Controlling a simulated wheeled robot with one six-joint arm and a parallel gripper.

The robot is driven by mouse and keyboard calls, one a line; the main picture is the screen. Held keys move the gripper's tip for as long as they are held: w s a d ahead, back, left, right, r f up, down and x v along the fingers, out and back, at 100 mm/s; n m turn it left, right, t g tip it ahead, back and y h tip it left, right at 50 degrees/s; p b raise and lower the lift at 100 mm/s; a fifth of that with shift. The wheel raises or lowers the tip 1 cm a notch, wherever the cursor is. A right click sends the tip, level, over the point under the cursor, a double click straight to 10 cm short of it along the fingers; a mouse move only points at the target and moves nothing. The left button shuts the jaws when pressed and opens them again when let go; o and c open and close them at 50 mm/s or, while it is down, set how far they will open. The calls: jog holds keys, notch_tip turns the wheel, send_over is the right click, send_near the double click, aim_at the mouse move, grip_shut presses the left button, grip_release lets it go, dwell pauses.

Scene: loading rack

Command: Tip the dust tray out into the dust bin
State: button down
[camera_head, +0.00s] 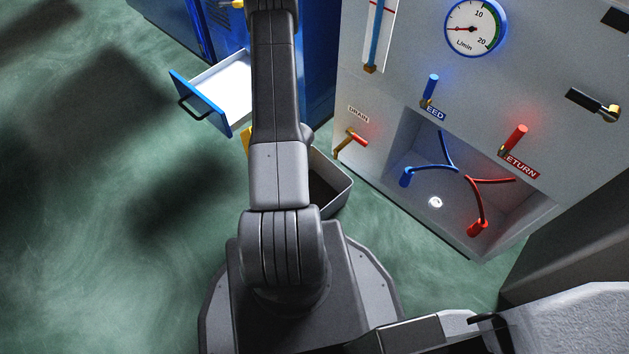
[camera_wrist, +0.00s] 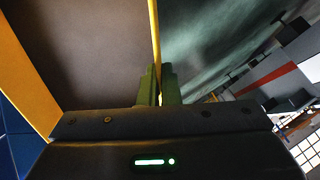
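In the wrist view my gripper (camera_wrist: 158,84) is shut on the thin yellow rim of the dust tray (camera_wrist: 154,30). The tray's grey-brown inside fills the upper left, with a wide yellow wall (camera_wrist: 25,75) along the left. I cannot tell how much dust lies in it. In the head view only a small yellow piece of the tray (camera_head: 246,140) shows at the left of my arm; my arm hides the gripper. The dust bin (camera_head: 341,199), a grey open-topped box on the floor, shows partly at the right of my arm, dark inside.
A blue cabinet (camera_head: 316,60) stands at the back, with an open white drawer (camera_head: 226,88). At the right, a grey panel (camera_head: 420,60) carries a gauge, valve handles and a recess with blue and red hoses. The green floor (camera_head: 100,220) is clear at the left.

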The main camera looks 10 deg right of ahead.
jog(key=shift+w+a, duration=0.25)
jog(key=shift+a, duration=0.1)
jog(key=shift+s+d+f, duration=0.1)
jog(key=shift+s+d, duration=0.05)
jog(key=shift+d, duration=0.1)
jog(key=shift+d+r, duration=0.15)
jog(key=shift+r, duration=0.05)
jog(key=shift+s, duration=0.15)
jog(key=shift+a+f, duration=0.1)
jog(key=shift+a, duration=0.1)
jog(key=shift+d+r+y, duration=0.25)
jog(key=shift+y, duration=0.05)
jog(key=shift+s+d+r, duration=0.15)
jog(key=shift+d+r, duration=0.05)
jog(key=shift+d, duration=0.05)
jog(key=shift+a+f, duration=0.2)
jog(key=shift+a, duration=0.05)
jog(key=shift+d+r+t+y, duration=0.3)
jog(key=shift+d+r, duration=0.05)
jog(key=shift+s+d+r+y, duration=0.2)
jog(key=shift+d+r+y, duration=0.1)
